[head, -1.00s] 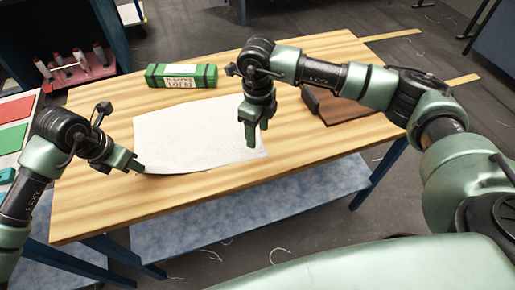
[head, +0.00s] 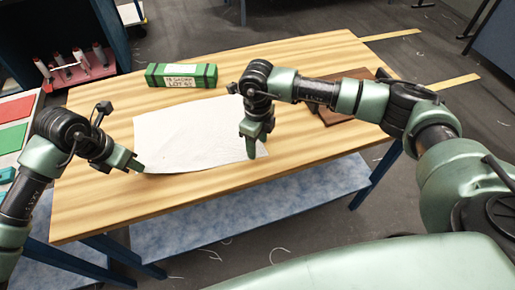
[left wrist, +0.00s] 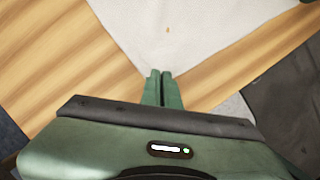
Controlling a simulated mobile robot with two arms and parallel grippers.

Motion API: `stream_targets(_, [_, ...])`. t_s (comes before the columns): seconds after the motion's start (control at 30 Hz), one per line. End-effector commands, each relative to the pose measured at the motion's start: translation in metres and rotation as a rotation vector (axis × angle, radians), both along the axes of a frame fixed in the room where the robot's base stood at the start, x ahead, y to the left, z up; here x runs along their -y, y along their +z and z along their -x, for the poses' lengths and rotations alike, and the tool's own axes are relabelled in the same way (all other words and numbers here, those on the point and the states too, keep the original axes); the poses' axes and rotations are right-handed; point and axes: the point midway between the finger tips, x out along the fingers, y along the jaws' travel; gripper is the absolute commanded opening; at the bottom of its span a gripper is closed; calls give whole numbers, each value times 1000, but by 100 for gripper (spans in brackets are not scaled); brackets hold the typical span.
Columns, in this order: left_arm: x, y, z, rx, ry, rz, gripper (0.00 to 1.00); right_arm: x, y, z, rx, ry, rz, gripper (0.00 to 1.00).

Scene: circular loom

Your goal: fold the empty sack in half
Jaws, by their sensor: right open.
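The empty sack (head: 190,135) is a white sheet lying flat and unfolded on the wooden table. My left gripper (head: 138,165) is at its near left corner. In the left wrist view, the fingers (left wrist: 161,76) are close together at the tip of the sack's corner (left wrist: 185,40), and they look shut on it. My right gripper (head: 250,155) is open and points down at the sack's near right corner, which it partly hides. I cannot tell whether the cloth is between its fingers.
A green strapped bale with a label (head: 181,75) lies on the table behind the sack. A brown wooden object (head: 335,112) lies at the right, partly behind my right arm. The table's front strip (head: 190,190) is bare. A rack with several spools (head: 75,68) stands at the back left.

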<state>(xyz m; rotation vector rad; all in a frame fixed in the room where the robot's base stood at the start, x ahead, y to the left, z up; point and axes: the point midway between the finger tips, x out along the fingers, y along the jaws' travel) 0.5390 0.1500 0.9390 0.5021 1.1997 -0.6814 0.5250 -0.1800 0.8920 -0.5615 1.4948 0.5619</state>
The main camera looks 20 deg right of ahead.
Motion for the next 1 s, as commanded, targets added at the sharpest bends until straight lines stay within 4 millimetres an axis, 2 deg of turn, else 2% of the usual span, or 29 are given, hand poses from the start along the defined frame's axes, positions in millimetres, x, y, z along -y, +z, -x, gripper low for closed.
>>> stream_targets(0.03, [0, 0, 0, 0, 0, 0, 0, 0, -2, 1, -4, 0, 2, 42])
stream_targets(0.07, [0, 0, 0, 0, 0, 0, 0, 0, -2, 1, -4, 0, 2, 38])
stream_targets(0.33, [0, 0, 0, 1, 0, -1, 0, 1, -3, 1, -5, 0, 4, 0])
stream_targets(0.77, [-1, -1, 0, 0, 2, -3, 0, 2, 0, 1, -5, -2, 6, 0])
stream_targets(1.0, [-2, 0, 0, 0, 3, -3, 0, 2, 30, 0, 0, -2, 4, 0])
